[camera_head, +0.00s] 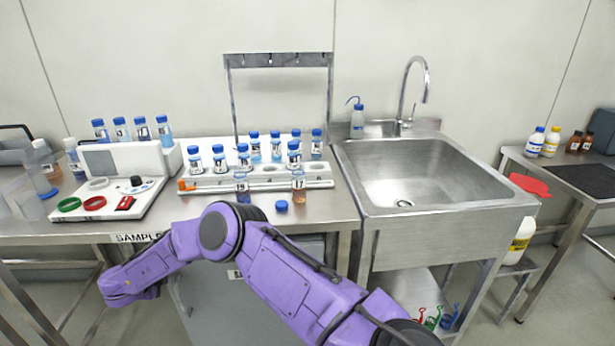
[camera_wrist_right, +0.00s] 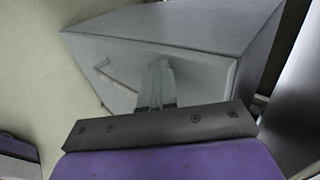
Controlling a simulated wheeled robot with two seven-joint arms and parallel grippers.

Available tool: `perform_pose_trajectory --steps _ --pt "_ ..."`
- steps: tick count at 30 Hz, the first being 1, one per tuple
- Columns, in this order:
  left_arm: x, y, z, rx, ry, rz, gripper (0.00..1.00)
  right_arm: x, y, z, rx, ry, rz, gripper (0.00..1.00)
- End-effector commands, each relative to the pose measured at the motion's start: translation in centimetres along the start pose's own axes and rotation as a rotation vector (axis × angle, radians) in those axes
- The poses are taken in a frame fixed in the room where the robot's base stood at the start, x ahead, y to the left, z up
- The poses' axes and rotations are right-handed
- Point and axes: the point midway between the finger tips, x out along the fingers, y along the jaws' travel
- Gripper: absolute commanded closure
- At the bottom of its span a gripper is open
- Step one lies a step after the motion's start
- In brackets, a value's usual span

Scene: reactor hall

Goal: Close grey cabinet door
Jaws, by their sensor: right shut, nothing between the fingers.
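The grey cabinet (camera_head: 222,300) stands under the sample bench, partly hidden behind my purple right arm. In the right wrist view, the grey door (camera_wrist_right: 85,60) shows at a slant with a thin bar handle (camera_wrist_right: 118,76). I cannot tell exactly how far the door stands open. My right gripper (camera_wrist_right: 158,70) is shut and empty, its fingers pointing at the pale face beside the handle; I cannot tell if they touch it. In the head view the right arm reaches left across the cabinet front, and its fingers are hidden. My left gripper is not in view.
The steel bench (camera_head: 335,205) above holds several blue-capped vials, a rack and a white device (camera_head: 120,200). A sink (camera_head: 420,180) stands to the right, with a lower shelf (camera_head: 405,285). A side table with bottles is at far right.

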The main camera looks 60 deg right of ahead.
Motion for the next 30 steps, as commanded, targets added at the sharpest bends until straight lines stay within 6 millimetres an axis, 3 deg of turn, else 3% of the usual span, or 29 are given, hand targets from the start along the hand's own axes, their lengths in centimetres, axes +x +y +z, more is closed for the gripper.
perform_pose_trajectory --steps 6,20,26,27,30 --pt "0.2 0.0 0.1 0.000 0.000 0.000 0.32 1.0 -1.1 -0.7 0.020 0.019 -0.008 1.00" --pt "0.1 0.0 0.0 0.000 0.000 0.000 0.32 0.9 -1.7 -0.9 0.026 0.021 -0.015 1.00" --pt "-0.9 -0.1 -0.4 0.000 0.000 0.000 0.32 -2.2 1.0 0.0 0.014 0.015 -0.007 1.00" --pt "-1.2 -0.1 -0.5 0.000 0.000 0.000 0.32 -3.1 1.9 0.3 0.008 0.013 -0.004 1.00" --pt "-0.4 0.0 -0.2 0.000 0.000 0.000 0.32 -6.0 2.0 0.3 0.013 0.010 -0.003 1.00"
